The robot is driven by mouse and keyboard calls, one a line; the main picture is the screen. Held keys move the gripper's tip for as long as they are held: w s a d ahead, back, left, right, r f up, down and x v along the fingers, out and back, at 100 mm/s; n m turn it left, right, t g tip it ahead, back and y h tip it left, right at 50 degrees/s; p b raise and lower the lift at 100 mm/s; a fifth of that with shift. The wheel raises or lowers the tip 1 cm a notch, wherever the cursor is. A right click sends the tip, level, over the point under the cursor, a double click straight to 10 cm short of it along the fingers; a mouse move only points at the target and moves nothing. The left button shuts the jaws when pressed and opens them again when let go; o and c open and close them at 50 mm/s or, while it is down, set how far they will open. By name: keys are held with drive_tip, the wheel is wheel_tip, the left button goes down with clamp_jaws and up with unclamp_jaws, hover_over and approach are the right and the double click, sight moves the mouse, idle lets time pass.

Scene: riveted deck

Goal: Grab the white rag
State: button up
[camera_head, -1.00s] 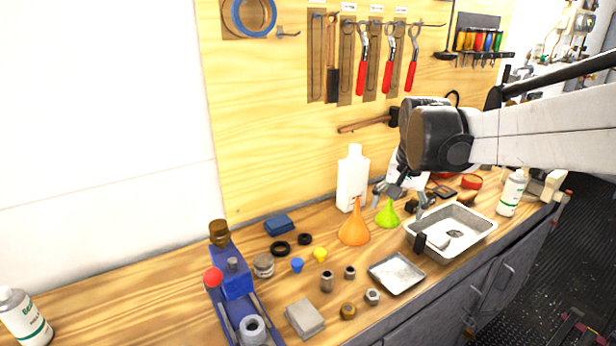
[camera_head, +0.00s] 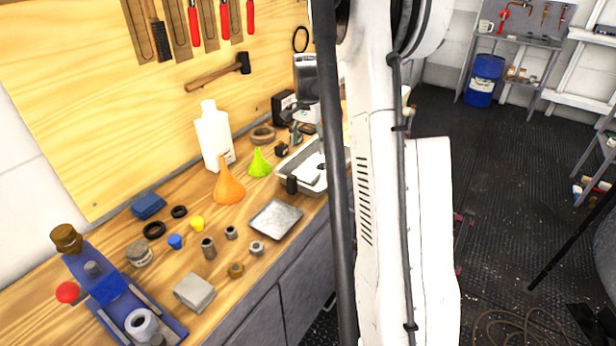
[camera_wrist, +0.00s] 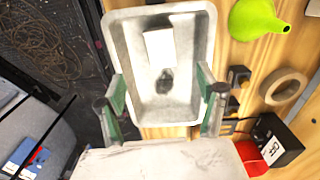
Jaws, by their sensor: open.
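In the head view my gripper (camera_head: 306,128) is over the bench near the tray (camera_head: 318,185), partly hidden. I cannot make out the rag there, behind my arm.
A green funnel (camera_head: 260,164), orange funnel (camera_head: 228,185) and white bottle (camera_head: 214,136) stand on the bench. Open floor lies to the right.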

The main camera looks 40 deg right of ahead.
sight(307, 176)
wheel_tip(307, 176, down, 13)
drive_tip(key=shift+a+p, duration=0.15)
drive_tip(key=shift+p, duration=0.15)
idle(0.4)
drive_tip(key=shift+c, duration=0.5)
drive_tip(key=c, duration=1.1)
